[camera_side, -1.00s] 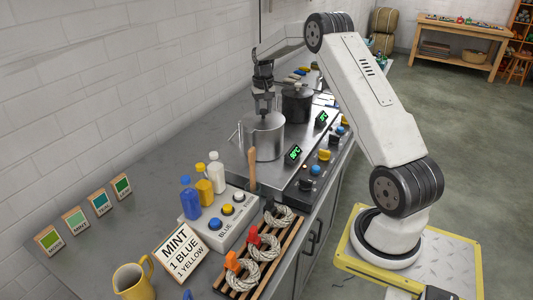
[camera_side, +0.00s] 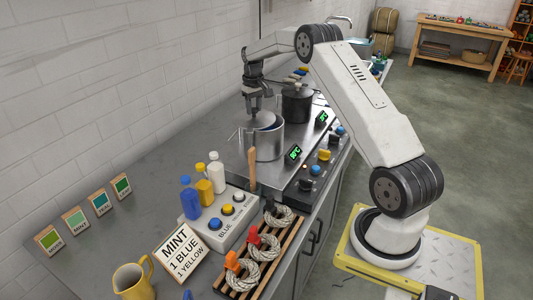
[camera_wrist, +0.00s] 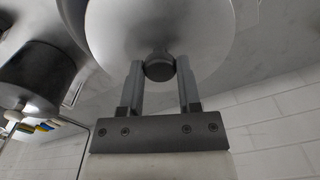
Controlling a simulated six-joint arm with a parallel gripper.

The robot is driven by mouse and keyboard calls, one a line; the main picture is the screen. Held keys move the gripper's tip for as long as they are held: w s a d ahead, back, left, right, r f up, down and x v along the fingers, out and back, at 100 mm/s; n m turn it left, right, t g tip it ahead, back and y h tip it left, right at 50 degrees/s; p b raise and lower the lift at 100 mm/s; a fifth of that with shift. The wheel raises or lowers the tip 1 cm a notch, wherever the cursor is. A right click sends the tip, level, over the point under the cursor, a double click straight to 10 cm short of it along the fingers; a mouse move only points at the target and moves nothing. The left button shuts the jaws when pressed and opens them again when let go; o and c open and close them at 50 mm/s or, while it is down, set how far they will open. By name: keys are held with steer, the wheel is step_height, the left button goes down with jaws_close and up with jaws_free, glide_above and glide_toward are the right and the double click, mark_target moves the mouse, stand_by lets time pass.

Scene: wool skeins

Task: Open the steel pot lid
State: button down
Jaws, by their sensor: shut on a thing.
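The steel pot (camera_side: 267,146) stands on the hob in the side view. Its steel lid (camera_side: 265,121) is tilted at the pot's mouth, and part of the opening seems to show beside it. My gripper (camera_side: 255,112) is above the pot's left side and is shut on the lid's knob. In the wrist view the dark round knob (camera_wrist: 159,66) sits between the fingertips of my gripper (camera_wrist: 159,75), with the grey lid (camera_wrist: 160,25) beyond it. The contents of the pot cannot be seen.
A dark pot (camera_side: 297,104) stands behind the steel pot. A dispenser box (camera_side: 220,222) with coloured bottles, a wooden rack (camera_side: 257,262) of skeins and a recipe card (camera_side: 180,254) are nearer the camera.

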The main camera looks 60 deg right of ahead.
mark_target(243, 117)
steer(key=w+a+n, duration=0.1)
steer(key=n, duration=0.1)
steer(key=w+a+n, duration=0.1)
steer(key=w+n, duration=0.1)
steer(key=shift+w+n, duration=0.1)
steer(key=shift+n, duration=0.2)
steer(key=w+a+n, duration=0.1)
steer(key=n, duration=0.1)
steer(key=w+a+n, duration=0.1)
steer(key=a+n, duration=0.1)
steer(key=shift+r+n, duration=0.1)
steer(key=shift+n, duration=0.2)
steer(key=a+n, duration=0.7)
steer(key=n, duration=0.2)
steer(key=shift+s+a, duration=0.1)
steer(key=shift+c, duration=1.5)
jaws_free()
